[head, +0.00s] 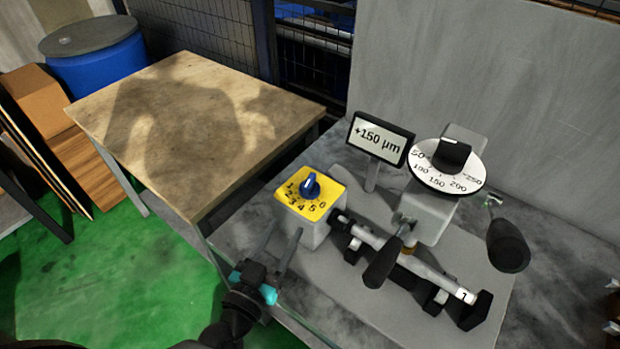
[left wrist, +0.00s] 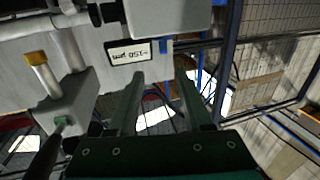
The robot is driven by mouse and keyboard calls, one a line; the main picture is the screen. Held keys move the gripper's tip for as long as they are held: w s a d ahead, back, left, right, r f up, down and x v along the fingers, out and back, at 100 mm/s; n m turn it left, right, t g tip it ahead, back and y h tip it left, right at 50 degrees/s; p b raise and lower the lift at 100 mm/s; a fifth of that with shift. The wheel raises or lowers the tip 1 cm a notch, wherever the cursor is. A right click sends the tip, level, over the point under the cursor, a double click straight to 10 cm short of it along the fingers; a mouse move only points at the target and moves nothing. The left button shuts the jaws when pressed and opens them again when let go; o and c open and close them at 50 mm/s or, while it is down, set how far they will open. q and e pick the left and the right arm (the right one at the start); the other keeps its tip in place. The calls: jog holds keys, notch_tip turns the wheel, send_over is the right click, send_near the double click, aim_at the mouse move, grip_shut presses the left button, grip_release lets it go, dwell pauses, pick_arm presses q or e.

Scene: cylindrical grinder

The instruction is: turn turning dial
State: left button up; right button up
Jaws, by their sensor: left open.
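A blue knob (head: 311,186) with a pale pointer mark sits on a yellow plate (head: 290,190) numbered 0 to 5, on top of a grey box. A second, white round dial (head: 430,176) with a black knob (head: 451,154) and numbers such as 50 to 250 sits on the grinder head. My left gripper (head: 284,230) is open and empty, in front of the grey box, apart from both knobs. In the left wrist view its two fingers (left wrist: 157,80) are spread with nothing between them. My right gripper is not in view.
A display (head: 380,138) reads +150 µm; it appears upside down in the left wrist view (left wrist: 130,53). A cylindrical workpiece (head: 420,268) lies on the machine, with black handles (head: 508,245) nearby. A bare wooden table (head: 180,130) stands left; a wall is behind.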

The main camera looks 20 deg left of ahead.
aim_at(306, 188)
pick_arm(q)
jog(key=w, duration=0.5)
jog(key=w+b, duration=0.1)
jog(key=w, duration=0.9)
jog(key=shift+w+d+b, duration=0.1)
jog(key=shift+d+b, duration=0.25)
jog(key=shift+d, duration=0.05)
grip_shut()
